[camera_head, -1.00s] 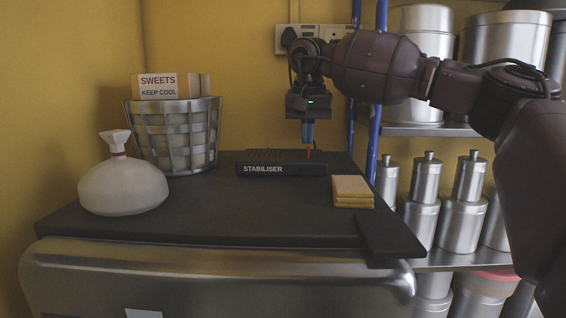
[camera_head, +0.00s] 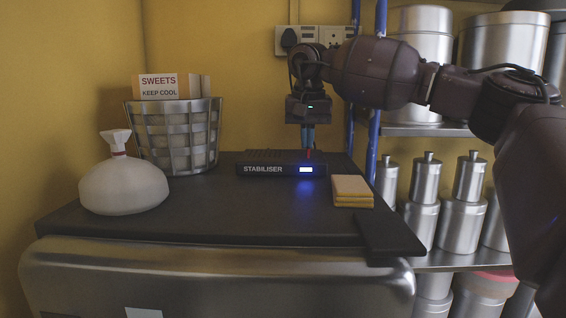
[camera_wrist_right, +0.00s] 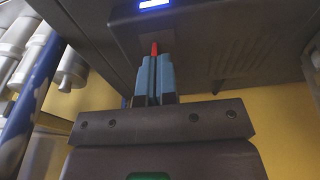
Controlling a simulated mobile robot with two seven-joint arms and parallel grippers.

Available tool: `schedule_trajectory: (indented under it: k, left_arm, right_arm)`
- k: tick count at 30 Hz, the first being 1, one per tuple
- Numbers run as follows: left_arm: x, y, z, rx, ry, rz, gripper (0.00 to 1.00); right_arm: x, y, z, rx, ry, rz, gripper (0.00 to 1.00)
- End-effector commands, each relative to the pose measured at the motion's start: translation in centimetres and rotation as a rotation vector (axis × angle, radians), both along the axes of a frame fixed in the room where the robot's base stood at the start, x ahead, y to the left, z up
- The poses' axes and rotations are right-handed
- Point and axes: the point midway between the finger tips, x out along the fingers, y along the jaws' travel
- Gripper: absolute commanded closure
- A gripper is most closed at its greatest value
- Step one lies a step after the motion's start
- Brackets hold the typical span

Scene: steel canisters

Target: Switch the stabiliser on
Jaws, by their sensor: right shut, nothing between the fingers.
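The stabiliser (camera_head: 262,169) is a flat dark box with its name in white on the front, on the dark top of the steel appliance. A display (camera_head: 306,169) on its front right glows blue-white, and it also shows lit in the right wrist view (camera_wrist_right: 155,4). My right gripper (camera_head: 309,148) points down at the stabiliser's back right, its blue fingers shut with nothing between them (camera_wrist_right: 156,68). A red piece (camera_wrist_right: 154,48) shows at the fingertips; I cannot tell whether it is a switch or part of the fingers. Contact there is unclear. My left gripper is not in view.
A steel basket (camera_head: 172,132) with a "SWEETS KEEP COOL" card and a tied white bag (camera_head: 122,188) stand at left. Yellowish slices (camera_head: 352,187) lie at front right. Blue posts and shelves of steel canisters (camera_head: 462,222) are at right. The front middle is clear.

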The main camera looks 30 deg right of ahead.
Motion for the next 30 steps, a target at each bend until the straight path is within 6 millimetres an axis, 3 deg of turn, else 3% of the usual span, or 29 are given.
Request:
schedule_trajectory:
  k: [7, 17, 30]
  left_arm:
    - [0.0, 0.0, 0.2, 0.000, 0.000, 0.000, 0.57]
    - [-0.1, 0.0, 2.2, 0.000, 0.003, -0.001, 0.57]
    - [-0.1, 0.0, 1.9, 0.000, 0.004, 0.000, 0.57]
  right_arm:
    - [0.1, -0.2, -0.1, -0.003, 0.003, -0.003, 1.00]
    - [0.1, -0.1, 2.2, -0.001, 0.003, -0.002, 1.00]
    - [0.1, 0.0, 4.9, -0.001, 0.000, -0.001, 1.00]
